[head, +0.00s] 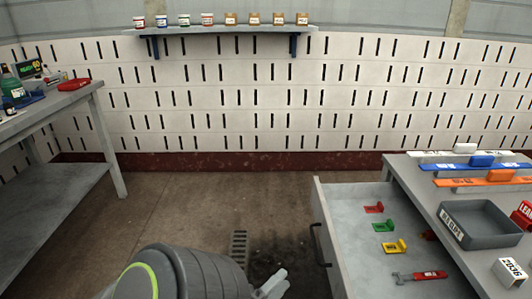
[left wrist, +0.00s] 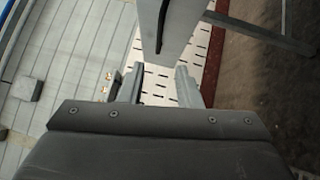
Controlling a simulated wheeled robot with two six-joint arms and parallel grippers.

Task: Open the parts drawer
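The parts drawer (head: 318,222) stands pulled out from the right-hand workbench, its inside in view. Its dark bar handle (head: 319,245) is on the front face, facing left. Inside lie a red, a green and a yellow bracket and a red-handled wrench. My left gripper (head: 273,284) is at the bottom centre of the head view, left of the drawer front and apart from the handle. In the left wrist view its two fingers (left wrist: 157,88) are spread with nothing between them. A grey panel with a dark bar (left wrist: 163,28) shows beyond them; I cannot tell whether it is the drawer front. My right gripper is out of view.
The right workbench top (head: 425,198) holds a grey tray (head: 482,224), coloured sliders and small boxes. Another table (head: 62,105) stands at the left. A shelf (head: 222,30) with jars and boxes hangs on the slotted wall. The floor (head: 200,205) between is clear, with a drain grate.

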